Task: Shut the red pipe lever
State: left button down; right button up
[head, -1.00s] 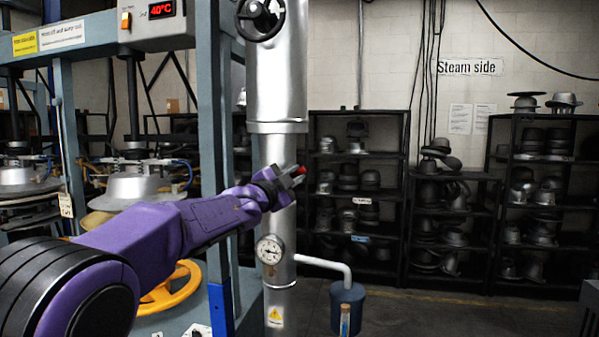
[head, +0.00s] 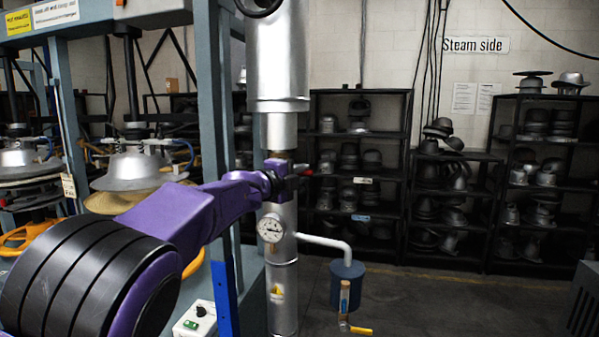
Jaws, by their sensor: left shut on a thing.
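The red pipe lever (head: 307,171) shows only as a small red tip at the right side of the silver vertical pipe (head: 279,92); the rest is hidden by my gripper. My left gripper (head: 293,171) reaches across the front of the pipe from the left, above the gauge. It is shut on the lever, though its fingers are small and dark here. My right gripper is not in view.
A round gauge (head: 271,228) sits on the pipe below my gripper. A white side pipe (head: 325,243) runs to a blue pot (head: 347,285), with a yellow-handled valve (head: 358,330) in front. A blue-grey press frame (head: 213,120) stands left. Hat shelves (head: 360,200) line the back.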

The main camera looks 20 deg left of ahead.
pick_arm(q)
jog(key=shift+f, duration=0.15)
jog(key=c, duration=1)
grip_release()
jog(key=shift+c, duration=0.2)
jog(key=shift+s+a, duration=0.1)
jog(key=shift+s, duration=0.1)
jog(key=b+v, duration=0.5)
jog(key=v, duration=0.5)
jog(key=shift+s, duration=0.1)
